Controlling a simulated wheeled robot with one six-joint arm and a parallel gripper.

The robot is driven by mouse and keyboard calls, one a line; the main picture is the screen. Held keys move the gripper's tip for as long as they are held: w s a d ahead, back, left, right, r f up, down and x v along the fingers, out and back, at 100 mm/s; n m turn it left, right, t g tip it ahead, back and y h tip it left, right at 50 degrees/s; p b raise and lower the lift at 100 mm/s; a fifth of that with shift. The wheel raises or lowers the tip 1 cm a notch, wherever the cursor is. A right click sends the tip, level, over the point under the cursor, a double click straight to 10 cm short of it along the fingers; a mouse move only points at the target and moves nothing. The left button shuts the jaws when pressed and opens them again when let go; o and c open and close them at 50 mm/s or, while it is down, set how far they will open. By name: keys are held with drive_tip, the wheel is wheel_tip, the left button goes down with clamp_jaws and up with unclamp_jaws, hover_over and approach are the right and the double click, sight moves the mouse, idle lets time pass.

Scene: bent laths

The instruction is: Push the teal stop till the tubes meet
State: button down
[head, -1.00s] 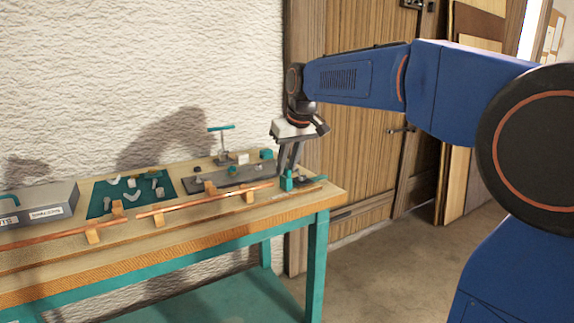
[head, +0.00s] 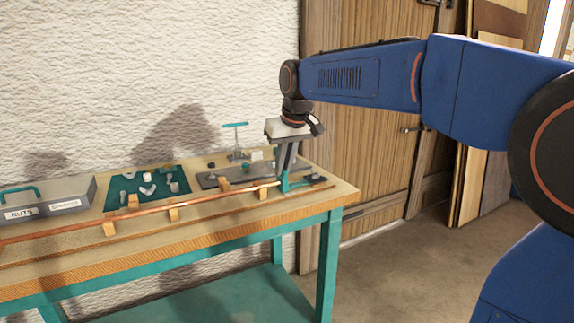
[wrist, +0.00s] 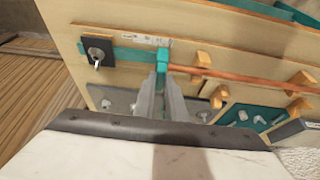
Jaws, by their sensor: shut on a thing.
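The teal stop (head: 285,184) stands near the right end of the bench, on a low teal track (wrist: 125,53) in the wrist view. My gripper (head: 283,171) points down with its fingers shut on the stop; the wrist view shows the stop (wrist: 163,56) at the fingertips. The right copper tube (head: 222,193) has its right end against or very near the stop; my fingers partly hide the contact. The left copper tube (head: 50,233) lies in line with it. In the head view they look like one continuous line, with no gap showing; the joint is too small to check.
Several wooden blocks (head: 173,214) carry the tubes along the bench (head: 320,200). Behind them are a teal mat (head: 112,201) with small fittings, a grey plate with a T-handled clamp (head: 236,126), and a grey nuts box (head: 45,208). A dark plate with a knob (wrist: 98,48) sits at the track's end.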

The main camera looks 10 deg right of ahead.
drive_tip(key=c, duration=1.8)
unclamp_jaws()
drive_tip(key=v, duration=1.7)
drive_tip(key=shift+s+r, duration=0.15)
drive_tip(key=shift+d, duration=0.15)
drive_tip(key=s+d+f+m, duration=0.1)
drive_tip(key=s+d+f, duration=0.3)
drive_tip(key=s+f, duration=0.5)
drive_tip(key=s+d+f+m, duration=0.1)
drive_tip(key=s+d+f, duration=0.2)
drive_tip(key=s+f, duration=0.7)
drive_tip(key=s+d+f+m+h, duration=0.1)
drive_tip(key=s+d+f, duration=0.3)
drive_tip(key=s+f, duration=0.5)
wheel_tip(320, 180, down, 7)
drive_tip(key=shift+s+d+f+t, duration=0.2)
drive_tip(key=shift+d+f+t, duration=0.1)
drive_tip(key=shift+d, duration=0.1)
